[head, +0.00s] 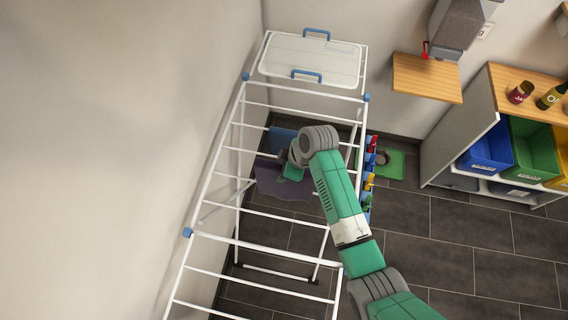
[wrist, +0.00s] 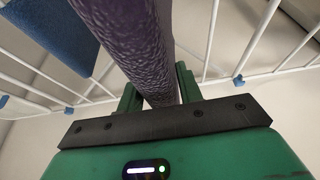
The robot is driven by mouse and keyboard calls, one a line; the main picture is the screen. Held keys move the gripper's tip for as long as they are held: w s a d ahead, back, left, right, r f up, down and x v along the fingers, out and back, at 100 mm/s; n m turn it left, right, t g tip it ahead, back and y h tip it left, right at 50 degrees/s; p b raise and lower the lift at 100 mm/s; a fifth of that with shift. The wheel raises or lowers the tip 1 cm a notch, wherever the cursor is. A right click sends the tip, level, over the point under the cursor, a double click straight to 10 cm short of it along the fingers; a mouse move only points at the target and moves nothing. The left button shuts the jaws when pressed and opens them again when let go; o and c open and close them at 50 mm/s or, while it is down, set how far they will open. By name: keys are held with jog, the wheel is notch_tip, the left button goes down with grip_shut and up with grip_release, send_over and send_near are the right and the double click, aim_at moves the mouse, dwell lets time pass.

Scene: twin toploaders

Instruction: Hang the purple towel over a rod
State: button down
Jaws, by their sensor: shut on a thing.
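The purple towel (head: 272,183) shows in the head view as a dark purple patch between the white rods of the drying rack (head: 262,215). My gripper (head: 292,173) is at the towel, among the rack's rods. In the wrist view my gripper (wrist: 158,88) is shut on the purple towel (wrist: 125,35), which runs between the two fingers as a thick fold. White rods also show behind it in the wrist view. My arm hides part of the towel and rack in the head view, so I cannot tell whether the towel touches a rod.
A blue cloth (head: 283,139) hangs on the rack close to my gripper. A white board with blue handles (head: 312,60) lies over the rack's far end. Colourful pegs (head: 369,170) line its right side. A wall is close on the left; dark floor (head: 440,245) is open on the right.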

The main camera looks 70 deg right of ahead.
notch_tip(320, 180, down, 7)
jog(key=b, duration=0.5)
jog(key=shift+r, duration=0.15)
notch_tip(320, 180, down, 8)
jog(key=b, duration=0.6)
jog(key=c, duration=0.9)
grip_release()
jog(key=shift+o, duration=0.2)
jog(key=p+v, duration=0.1)
jog(key=v, duration=0.6)
jog(key=shift+s+d+r, duration=0.1)
jog(key=shift+s+r, duration=0.1)
jog(key=shift+r, duration=0.15)
